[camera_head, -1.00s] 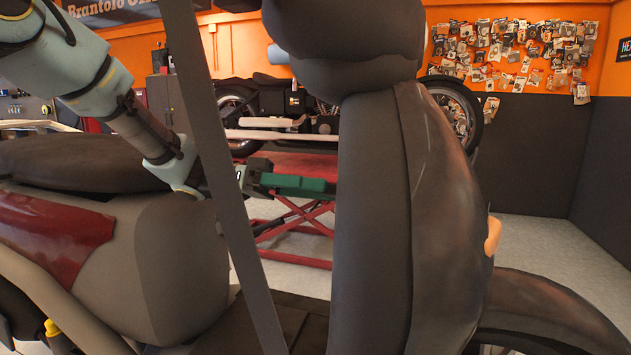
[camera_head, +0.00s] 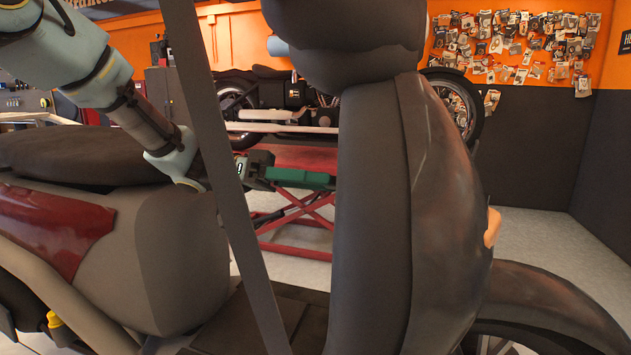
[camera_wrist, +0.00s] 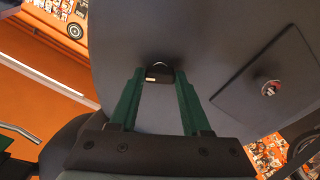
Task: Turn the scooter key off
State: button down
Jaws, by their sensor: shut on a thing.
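The scooter (camera_head: 370,220) fills the head view, with its grey front shield at the centre right and its seat at the left. My gripper (camera_head: 325,181) has green fingers that reach the inner side of the shield. In the wrist view my gripper (camera_wrist: 160,84) is shut on the scooter key (camera_wrist: 160,74), a small dark piece with a light mark at the grey panel. The key is hidden in the head view. How far it is turned is hard to tell.
A dark strap or post (camera_head: 225,170) crosses the head view in front of my arm. Behind stands a motorcycle (camera_head: 290,108) on a red lift (camera_head: 300,240). A square panel with a small round fitting (camera_wrist: 269,88) is right of the key. Open floor (camera_head: 560,250) lies at the right.

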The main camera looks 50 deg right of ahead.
jog(key=shift+n, duration=0.4)
jog(key=shift+n+p, duration=0.65)
jog(key=shift+n, duration=4.95)
jog(key=shift+c, duration=1.8)
grip_release()
